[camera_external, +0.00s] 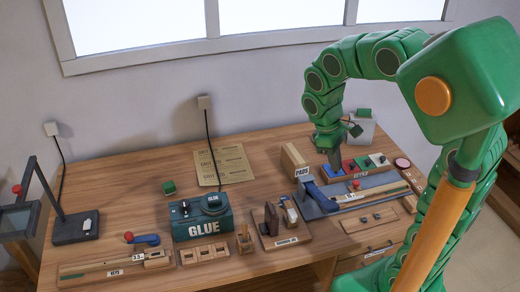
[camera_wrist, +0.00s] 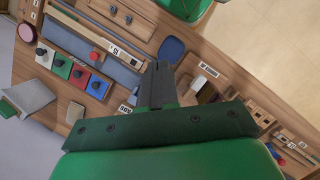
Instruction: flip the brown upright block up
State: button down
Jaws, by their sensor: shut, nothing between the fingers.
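A dark brown upright block (camera_external: 271,218) stands on a small labelled wooden board (camera_external: 268,243) near the front middle of the desk. A lighter block stands beside it on its right. A taller tan block (camera_external: 294,158) stands farther back, by the PADS label. My gripper (camera_external: 334,166) points down over the right half of the desk, beside the blue pad, behind and to the right of the dark brown block and apart from it. In the wrist view my gripper (camera_wrist: 160,68) is shut and empty. Brown blocks (camera_wrist: 184,86) show just right of the fingers, partly hidden.
The teal GLUE box (camera_external: 203,217) stands left of the board. Red, green and blue pads (camera_external: 362,163) lie in a row by my gripper. A grey tray with a blue-handled tool (camera_external: 325,199) lies between. A lamp-like stand (camera_external: 75,228) is at far left.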

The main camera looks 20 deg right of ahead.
jog(key=w+a+f+n+t+h, duration=0.1)
jog(key=a+f+n, duration=0.15)
jog(key=a, duration=0.65)
jog(key=w+a+f+n, duration=0.1)
jog(key=a+n, duration=0.3)
jog(key=a, duration=0.6)
jog(key=w+a+f+n+t+h, duration=0.1)
jog(key=a+f+n, duration=0.15)
jog(key=a, duration=0.65)
send_over(268, 215)
jog(key=a, duration=0.2)
jog(key=shift+n, duration=0.3)
jog(key=shift+s+f, duration=0.1)
jog(key=shift+f, duration=4.35)
